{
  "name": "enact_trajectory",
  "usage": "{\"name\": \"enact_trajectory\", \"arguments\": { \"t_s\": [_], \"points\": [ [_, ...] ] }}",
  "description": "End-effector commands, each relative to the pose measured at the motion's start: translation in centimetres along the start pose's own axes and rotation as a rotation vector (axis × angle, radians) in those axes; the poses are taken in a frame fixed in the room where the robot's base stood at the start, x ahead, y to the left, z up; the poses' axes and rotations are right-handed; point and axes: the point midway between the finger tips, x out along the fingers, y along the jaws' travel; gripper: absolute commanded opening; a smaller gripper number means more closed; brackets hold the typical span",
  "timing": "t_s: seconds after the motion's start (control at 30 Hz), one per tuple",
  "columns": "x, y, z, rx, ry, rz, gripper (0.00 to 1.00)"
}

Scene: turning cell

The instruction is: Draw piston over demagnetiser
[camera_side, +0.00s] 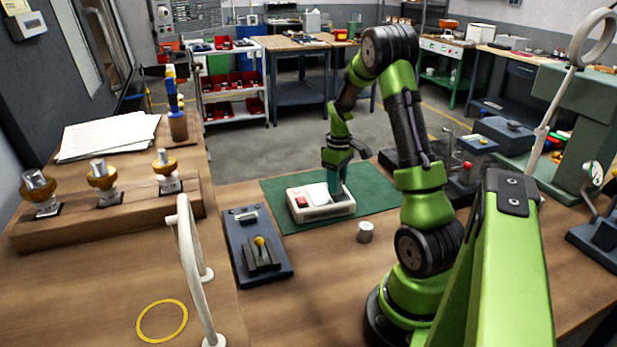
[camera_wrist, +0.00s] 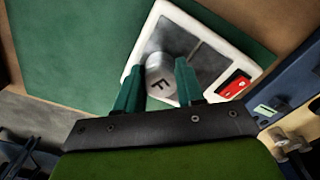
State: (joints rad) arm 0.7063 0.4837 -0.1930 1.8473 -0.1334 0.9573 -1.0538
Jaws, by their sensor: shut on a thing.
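The demagnetiser (camera_side: 305,212) is a white box with a grey top plate and a red switch, lying on a green mat (camera_side: 285,205). It also shows in the wrist view (camera_wrist: 208,30). My gripper (camera_side: 336,188) points down at the right part of the demagnetiser's top.
A small metal cylinder (camera_side: 365,232) stands on the table in front of the mat. A white rail (camera_side: 190,265) and a yellow ring (camera_side: 162,320) are further left. The mat's right side has free room.

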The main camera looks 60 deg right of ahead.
Motion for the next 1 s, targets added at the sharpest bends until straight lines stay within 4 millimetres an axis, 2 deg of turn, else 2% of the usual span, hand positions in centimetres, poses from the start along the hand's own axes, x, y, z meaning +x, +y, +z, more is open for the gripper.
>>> {"name": "enact_trajectory", "arguments": {
  "t_s": [1.0],
  "points": [
    [-0.1,-2.4,-1.6,-0.002,-0.001,-0.002,0.05]
  ]
}}
